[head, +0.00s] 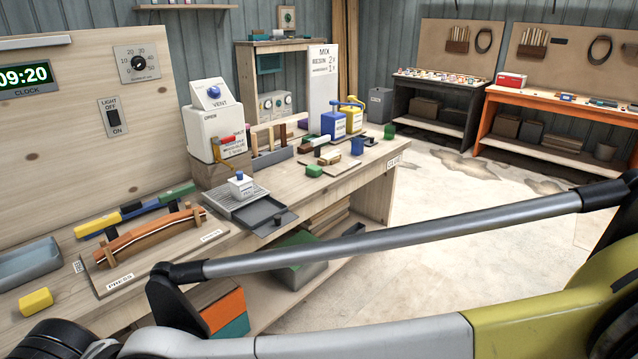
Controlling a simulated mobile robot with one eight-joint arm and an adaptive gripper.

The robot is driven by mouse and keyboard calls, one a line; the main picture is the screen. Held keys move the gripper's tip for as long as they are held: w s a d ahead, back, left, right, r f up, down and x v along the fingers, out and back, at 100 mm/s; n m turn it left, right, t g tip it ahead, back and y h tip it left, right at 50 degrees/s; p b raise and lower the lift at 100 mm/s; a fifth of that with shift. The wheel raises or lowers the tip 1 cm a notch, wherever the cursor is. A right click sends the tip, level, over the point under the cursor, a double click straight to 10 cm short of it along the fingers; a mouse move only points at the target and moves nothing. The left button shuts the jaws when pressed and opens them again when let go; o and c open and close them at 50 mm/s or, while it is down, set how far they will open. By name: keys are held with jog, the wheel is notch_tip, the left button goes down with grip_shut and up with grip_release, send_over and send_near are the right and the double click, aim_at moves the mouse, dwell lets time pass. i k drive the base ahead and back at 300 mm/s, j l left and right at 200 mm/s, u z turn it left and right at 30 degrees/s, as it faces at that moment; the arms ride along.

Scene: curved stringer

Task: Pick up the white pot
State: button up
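The white pot (240,187) is a small white container with a blue knob on top and a label on its front. It stands upright on a grey slatted tray (222,201) on the wooden workbench (190,244), near the middle left of the head view. A dark grey flat pan (262,215) with a dark knob sits just in front and to the right of it. My gripper does not show. Only links of my arm cross the lower part of the view, and none touches the pot.
A white vent box (215,135) stands behind the pot. A curved strip on a press board (150,237) lies left, with a yellow block (36,302). Blue (334,124) and yellow (352,118) containers stand further back. The floor (440,190) to the right looks open.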

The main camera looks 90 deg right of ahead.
aim_at(245, 191)
jog(key=z, duration=2.25)
jog(key=i+j+z, duration=0.15)
jog(key=i+j, duration=0.15)
jog(key=i+j+z, duration=0.1)
jog(key=i+j, duration=0.2)
jog(key=j, duration=0.15)
jog(key=i+j+z, duration=0.3)
jog(key=i+j, duration=0.2)
jog(key=j, duration=0.3)
